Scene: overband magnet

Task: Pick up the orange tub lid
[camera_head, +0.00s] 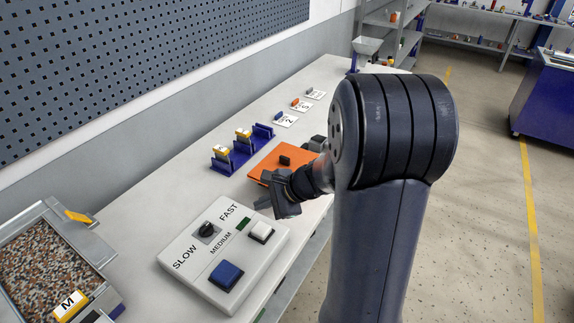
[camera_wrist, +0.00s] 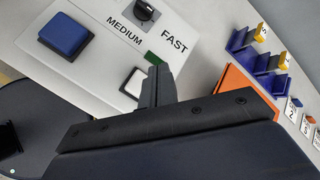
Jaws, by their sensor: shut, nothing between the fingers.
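The orange tub lid (camera_head: 265,171) is a flat orange panel with a small dark knob on top. It lies on the grey bench, behind my gripper in the head view and partly hidden by my arm. In the wrist view only an edge of the lid (camera_wrist: 238,82) shows, beyond my gripper's dark body. My gripper (camera_head: 264,204) is shut and empty, with its fingers together (camera_wrist: 158,74). It hangs between the lid and the control box, apart from the lid's knob. The knob does not show in the wrist view.
A white control box (camera_head: 185,263) with a dial, blue button and white button stands in front of the lid. A blue rack (camera_head: 238,157) with yellow-topped pieces stands behind it. A tray of gravel (camera_head: 45,258) is at left. Small labelled cards (camera_head: 285,120) lie farther along.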

